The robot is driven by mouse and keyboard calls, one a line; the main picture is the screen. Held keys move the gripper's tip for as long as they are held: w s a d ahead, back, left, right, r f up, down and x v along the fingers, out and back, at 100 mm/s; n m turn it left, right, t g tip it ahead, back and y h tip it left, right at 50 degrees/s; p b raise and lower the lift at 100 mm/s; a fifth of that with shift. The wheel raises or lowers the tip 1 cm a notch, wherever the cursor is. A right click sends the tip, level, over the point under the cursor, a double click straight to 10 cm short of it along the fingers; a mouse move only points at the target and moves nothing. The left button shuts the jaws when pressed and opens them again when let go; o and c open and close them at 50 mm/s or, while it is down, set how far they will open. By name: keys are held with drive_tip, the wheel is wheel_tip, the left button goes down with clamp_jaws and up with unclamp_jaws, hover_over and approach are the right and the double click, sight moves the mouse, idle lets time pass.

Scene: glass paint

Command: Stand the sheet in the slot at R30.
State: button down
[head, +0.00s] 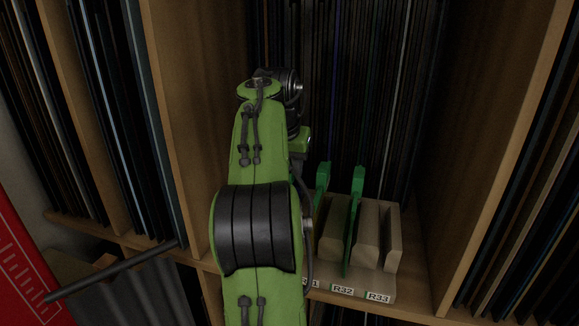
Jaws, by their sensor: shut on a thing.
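The slotted wooden rack (391,283) stands on the shelf at lower right of centre in the head view. White labels on its front edge read R32 (343,290) and R33 (378,297). A label left of them is partly covered, with only its end showing. The R30 slot is hidden behind my green arm. Two thin green upright pieces (355,215) stand at the rack; I cannot tell if either is the task's sheet.
Wooden uprights (500,150) divide the shelving. Tall dark sheets (350,90) stand packed behind the rack, and more fill the bays at left and right. A dark rod (110,272) and a red panel (25,265) are at lower left.

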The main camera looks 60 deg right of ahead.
drive_tip(key=shift+f, duration=0.25)
drive_tip(key=shift+c, duration=1.1)
unclamp_jaws()
wheel_tip(320, 180, up, 5)
drive_tip(key=p, duration=0.5)
drive_tip(key=shift+r, duration=0.1)
drive_tip(key=shift+r+p, duration=0.45)
drive_tip(key=shift+r, duration=0.5)
